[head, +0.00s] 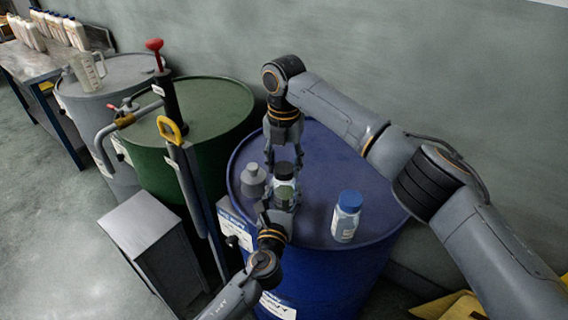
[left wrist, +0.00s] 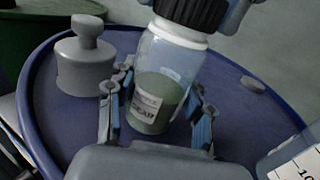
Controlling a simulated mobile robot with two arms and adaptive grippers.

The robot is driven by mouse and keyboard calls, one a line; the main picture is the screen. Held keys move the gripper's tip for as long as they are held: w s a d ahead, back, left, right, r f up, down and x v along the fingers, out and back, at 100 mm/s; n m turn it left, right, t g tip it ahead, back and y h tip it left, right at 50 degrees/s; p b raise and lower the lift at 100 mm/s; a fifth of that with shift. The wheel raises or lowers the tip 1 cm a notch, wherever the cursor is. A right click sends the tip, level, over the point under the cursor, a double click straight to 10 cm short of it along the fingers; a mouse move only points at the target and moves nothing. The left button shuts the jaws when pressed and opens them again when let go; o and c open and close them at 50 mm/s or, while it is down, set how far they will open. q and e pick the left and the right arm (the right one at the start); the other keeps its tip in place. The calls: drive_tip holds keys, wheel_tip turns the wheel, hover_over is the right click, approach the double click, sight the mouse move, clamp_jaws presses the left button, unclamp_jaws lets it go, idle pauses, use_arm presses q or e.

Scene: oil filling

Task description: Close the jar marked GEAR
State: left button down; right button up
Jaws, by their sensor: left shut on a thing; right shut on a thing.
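The jar marked GEAR (left wrist: 160,80) stands upright on the blue drum, a clear jar with green liquid low inside and a label partly readable. It also shows in the head view (head: 285,190). Its black cap (left wrist: 193,12) is at the jar's mouth, over a pale neck; I cannot tell whether it is threaded on. My left gripper (left wrist: 158,112) is shut around the jar's lower body, one finger on each side; it also shows in the head view (head: 281,203). My right gripper (head: 284,164) comes from above and is shut on the cap.
The blue drum top (head: 320,165) also holds a grey knobbed weight-like object (head: 253,180) left of the jar and a blue-capped bottle (head: 346,217) to the right. A small grey disc (left wrist: 253,84) lies behind. A green drum (head: 205,110) with a pump stands left.

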drive_tip(key=m, duration=0.6)
drive_tip(key=shift+a+f, duration=0.1)
drive_tip(key=m, duration=0.4)
drive_tip(key=shift+m, duration=0.4)
drive_tip(key=m, duration=0.4)
drive_tip(key=shift+m, duration=0.4)
drive_tip(key=m, duration=0.4)
drive_tip(key=shift+m, duration=0.4)
drive_tip(key=m, duration=0.4)
drive_tip(key=shift+m, duration=0.4)
drive_tip(key=m, duration=1.5)
drive_tip(key=shift+w, duration=0.1)
drive_tip(key=o, duration=1.4)
drive_tip(key=shift+c, duration=0.2)
